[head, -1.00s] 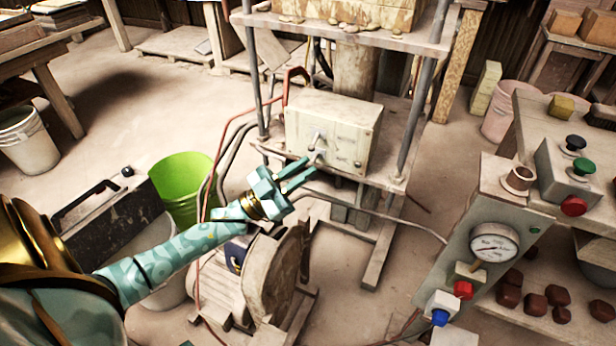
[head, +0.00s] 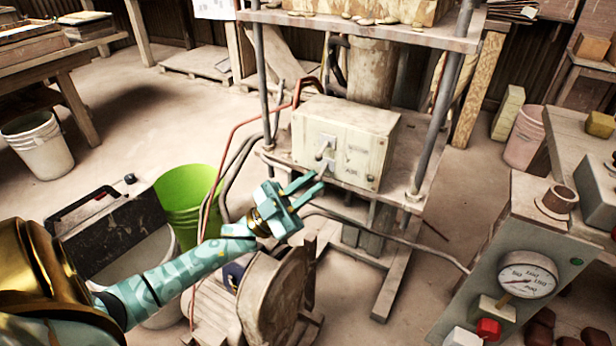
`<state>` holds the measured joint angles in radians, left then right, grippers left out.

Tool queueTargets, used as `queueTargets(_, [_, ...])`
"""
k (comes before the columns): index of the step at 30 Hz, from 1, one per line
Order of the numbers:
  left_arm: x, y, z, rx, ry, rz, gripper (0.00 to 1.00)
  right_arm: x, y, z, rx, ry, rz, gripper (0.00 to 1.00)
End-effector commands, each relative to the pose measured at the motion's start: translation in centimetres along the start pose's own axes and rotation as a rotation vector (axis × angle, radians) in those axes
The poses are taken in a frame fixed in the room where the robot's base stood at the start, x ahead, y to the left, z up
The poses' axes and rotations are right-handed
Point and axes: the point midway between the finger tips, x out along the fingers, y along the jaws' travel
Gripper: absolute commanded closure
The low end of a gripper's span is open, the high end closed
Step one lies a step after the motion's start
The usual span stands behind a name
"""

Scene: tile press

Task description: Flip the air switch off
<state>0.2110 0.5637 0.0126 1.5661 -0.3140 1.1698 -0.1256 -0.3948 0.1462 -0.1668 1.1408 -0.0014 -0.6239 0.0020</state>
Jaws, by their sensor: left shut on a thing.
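The cream control box (head: 340,145) sits on the lower shelf of the press frame. Small toggle levers show on its front, left of two small dark labels; the lower label seems to read AIR. An upper lever (head: 324,152) stands clear. My left gripper (head: 318,181) reaches in from the lower left, with its teal fingertips at the lower lever just below it. The fingers are shut on that air switch lever and mostly hide it, so I cannot tell whether it points up or down. My right gripper is out of view.
A green bucket (head: 188,196) stands left of the press. A motor with a round, dusty wheel (head: 270,298) sits below my left forearm. A grey panel with a pressure gauge (head: 526,275) and a red button (head: 488,329) stands at the right. Hoses run around the box.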

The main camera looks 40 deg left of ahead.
Motion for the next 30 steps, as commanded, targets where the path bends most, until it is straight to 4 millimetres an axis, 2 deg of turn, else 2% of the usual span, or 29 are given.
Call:
queueTargets(6, [0.1, 0.1, 0.0, 0.001, 0.0, 0.003, 1.0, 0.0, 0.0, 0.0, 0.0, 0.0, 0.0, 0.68])
queueTargets(7, [0.1, 0.1, 0.0, 0.001, 0.0, 0.003, 0.76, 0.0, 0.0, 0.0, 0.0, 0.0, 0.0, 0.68])
queueTargets(8, [0.1, 0.1, 0.0, 0.001, 0.0, 0.003, 0.68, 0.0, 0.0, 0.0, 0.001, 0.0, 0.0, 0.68])
queueTargets(9, [0.1, 0.1, 0.0, 0.001, 0.0, 0.002, 0.64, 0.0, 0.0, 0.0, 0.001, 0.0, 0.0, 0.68])
queueTargets(19, [-0.5, 0.0, 0.0, 0.0, -0.001, 0.001, 0.64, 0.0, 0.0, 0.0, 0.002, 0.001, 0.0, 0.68])
queueTargets(30, [-6.5, 0.1, 0.1, 0.0, -0.002, 0.003, 0.64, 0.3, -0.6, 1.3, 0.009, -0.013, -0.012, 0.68])
